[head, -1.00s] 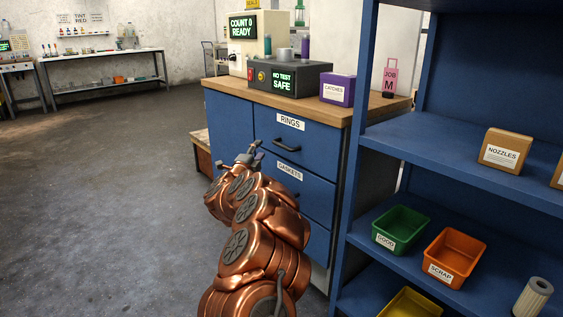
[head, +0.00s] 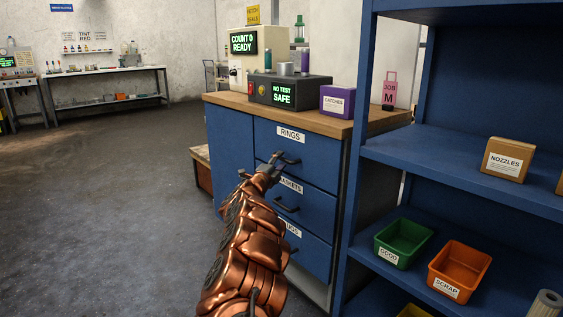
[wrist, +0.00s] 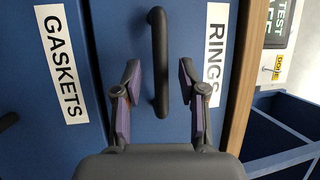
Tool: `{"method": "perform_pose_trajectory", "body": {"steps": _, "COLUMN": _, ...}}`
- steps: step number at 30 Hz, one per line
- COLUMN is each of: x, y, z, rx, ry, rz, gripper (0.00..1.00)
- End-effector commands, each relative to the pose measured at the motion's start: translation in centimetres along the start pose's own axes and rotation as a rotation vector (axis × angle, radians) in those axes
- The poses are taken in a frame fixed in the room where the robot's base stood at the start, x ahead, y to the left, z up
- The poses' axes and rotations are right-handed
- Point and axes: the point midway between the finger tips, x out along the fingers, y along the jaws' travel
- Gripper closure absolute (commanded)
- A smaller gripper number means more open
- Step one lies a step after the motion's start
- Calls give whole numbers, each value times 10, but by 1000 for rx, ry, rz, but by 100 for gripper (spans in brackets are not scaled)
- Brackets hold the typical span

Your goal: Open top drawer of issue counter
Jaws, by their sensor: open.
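The issue counter (head: 228,138) is a blue cabinet with a wooden top. Its top drawer (head: 318,153), labelled RINGS, is closed, with a dark bar handle (head: 286,158). In the wrist view the handle (wrist: 158,60) runs lengthwise up the picture, between the RINGS label and the GASKETS label. My gripper (head: 273,163) is at the top drawer's front, by the handle. In the wrist view my gripper (wrist: 158,80) is open, with one finger on each side of the handle's near end. Neither finger visibly touches it.
Drawers labelled GASKETS (head: 314,192) and below sit under the top one. A blue shelf unit (head: 440,150) stands close on the right, with a green bin (head: 403,243) and an orange bin (head: 460,270). Open floor (head: 110,200) lies to the left.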

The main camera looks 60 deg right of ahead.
Motion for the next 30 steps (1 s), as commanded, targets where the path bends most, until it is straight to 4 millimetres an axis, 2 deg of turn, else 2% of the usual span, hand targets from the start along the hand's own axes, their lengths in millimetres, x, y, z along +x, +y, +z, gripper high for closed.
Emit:
{"method": "perform_pose_trajectory", "body": {"steps": 9, "x": 16, "y": 0, "z": 0, "rx": -1, "ry": 0, "rz": -1, "gripper": 59}}
{"method": "perform_pose_trajectory", "body": {"steps": 21, "x": 19, "y": -1, "z": 0, "rx": 1, "ry": -1, "rz": -2, "gripper": 59}}
{"method": "perform_pose_trajectory", "body": {"steps": 30, "x": 19, "y": -1, "z": 0, "rx": 1, "ry": -1, "rz": -2, "gripper": 89}}
